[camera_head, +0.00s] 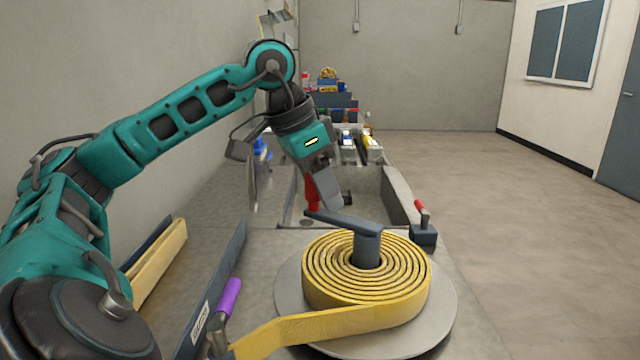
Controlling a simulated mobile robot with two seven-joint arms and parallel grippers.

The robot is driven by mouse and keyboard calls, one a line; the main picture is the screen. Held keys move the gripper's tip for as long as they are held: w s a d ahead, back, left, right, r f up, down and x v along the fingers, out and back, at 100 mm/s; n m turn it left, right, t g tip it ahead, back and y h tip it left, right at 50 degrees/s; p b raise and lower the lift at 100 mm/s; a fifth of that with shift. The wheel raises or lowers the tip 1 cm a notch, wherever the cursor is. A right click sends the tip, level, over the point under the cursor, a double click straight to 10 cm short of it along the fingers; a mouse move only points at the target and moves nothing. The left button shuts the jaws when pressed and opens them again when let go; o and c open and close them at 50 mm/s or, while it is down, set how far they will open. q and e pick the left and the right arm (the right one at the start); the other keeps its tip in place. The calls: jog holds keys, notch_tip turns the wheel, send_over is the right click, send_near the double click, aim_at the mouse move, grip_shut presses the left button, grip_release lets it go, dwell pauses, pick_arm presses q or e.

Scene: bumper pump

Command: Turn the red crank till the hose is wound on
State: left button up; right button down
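The crank's dark arm (345,222) reaches left from the hub post (367,248), and its upright red grip (312,194) stands at the outer end. The yellow hose (318,290) lies coiled in several turns around the post on a round grey plate (440,310). Its loose end runs off to the lower left. My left gripper (326,190) is tilted down at the red grip, with a grey finger overlapping its right side. The other finger is hidden, so how far it is closed does not show. My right gripper is out of view.
A small dark box with a red lever (422,215) sits right of the coil. A purple handle (230,298) stands front left beside a dark rail (215,290). A grey basin (400,195) and bins with small items (340,110) lie behind. Open floor is at right.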

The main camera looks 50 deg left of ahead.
pick_arm(q)
jog(key=shift+a+r, duration=0.15)
jog(key=shift+s+r, duration=0.1)
jog(key=shift+r, duration=0.15)
jog(key=p+v, duration=0.5)
jog(key=v, duration=0.7)
jog(key=shift+s+r, duration=0.1)
